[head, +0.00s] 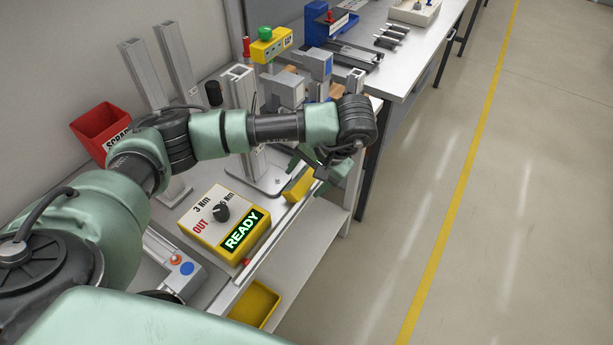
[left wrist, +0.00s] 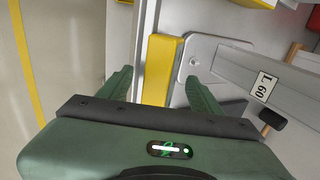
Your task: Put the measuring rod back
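I cannot pick out the measuring rod with certainty in either view. My left gripper (head: 318,168) hangs at the front edge of the workbench, beside an upright metal stand. In the left wrist view its two green fingers (left wrist: 160,88) are spread apart with nothing gripped. A yellow block-like piece (left wrist: 158,70) shows between and beyond the fingers; the same piece (head: 298,186) lies at the bench edge in the head view. My right gripper is not in view.
A yellow box reading READY (head: 222,222) stands on the bench. A red SCRAP bin (head: 100,126) and tall metal profiles (head: 152,75) are behind. A yellow tray (head: 256,303) sits lower down. A second bench (head: 405,68) continues beyond. The floor at right is clear.

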